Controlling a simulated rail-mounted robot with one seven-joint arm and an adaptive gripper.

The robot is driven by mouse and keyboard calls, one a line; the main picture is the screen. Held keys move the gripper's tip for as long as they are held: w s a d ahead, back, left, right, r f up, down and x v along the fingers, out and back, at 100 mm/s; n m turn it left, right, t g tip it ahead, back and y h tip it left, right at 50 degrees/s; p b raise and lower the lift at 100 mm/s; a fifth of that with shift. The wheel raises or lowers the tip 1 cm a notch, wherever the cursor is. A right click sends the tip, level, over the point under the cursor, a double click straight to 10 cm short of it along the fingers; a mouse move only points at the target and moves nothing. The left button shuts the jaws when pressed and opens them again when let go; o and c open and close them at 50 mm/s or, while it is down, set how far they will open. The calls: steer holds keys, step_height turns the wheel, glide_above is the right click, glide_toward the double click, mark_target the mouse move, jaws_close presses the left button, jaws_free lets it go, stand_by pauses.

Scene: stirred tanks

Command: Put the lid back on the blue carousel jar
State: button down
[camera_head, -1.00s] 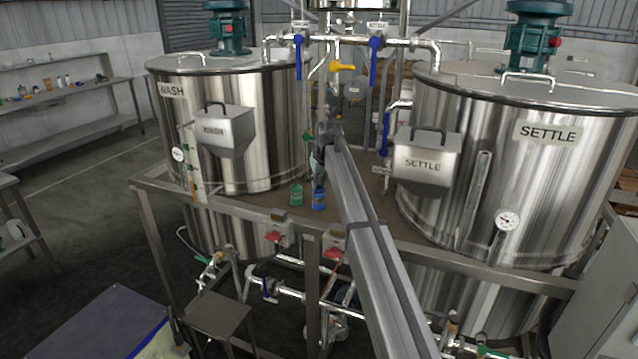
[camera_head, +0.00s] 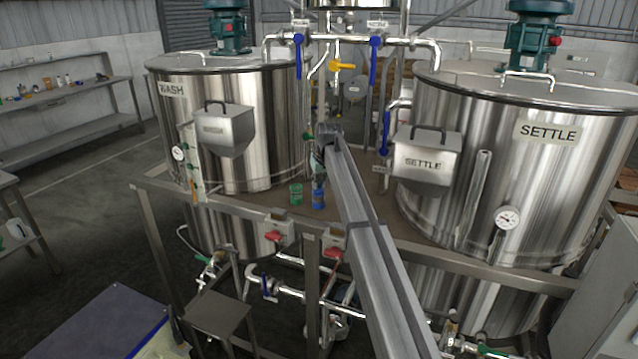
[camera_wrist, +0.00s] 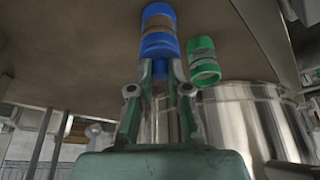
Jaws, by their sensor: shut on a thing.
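The blue carousel jar (camera_head: 318,203) stands on the brown deck between the tanks. In the wrist view the jar (camera_wrist: 158,22) shows blue ends with a brown band between them. My gripper (camera_head: 318,180) is directly above it in the head view, pointing down. In the wrist view my gripper (camera_wrist: 161,70) has its two green fingers around a small blue piece (camera_wrist: 160,68), which looks like the lid. It lines up with the jar's near end. The fingers partly hide it, and I cannot tell whether it touches the jar.
A green jar (camera_head: 296,194) stands close to the left of the blue one; it also shows in the wrist view (camera_wrist: 203,60). The WASH tank (camera_head: 255,130) is to the left and the SETTLE tank (camera_head: 540,190) to the right, each with a hopper. Pipes and valves stand behind.

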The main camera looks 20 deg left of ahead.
stand_by(0.3)
steer(key=c, duration=0.6)
jaws_free()
steer(key=shift+o, duration=0.2)
steer(key=shift+r+p, duration=1.25)
steer(key=shift+r, duration=2.25)
jaws_close()
steer(key=shift+f, duration=0.4)
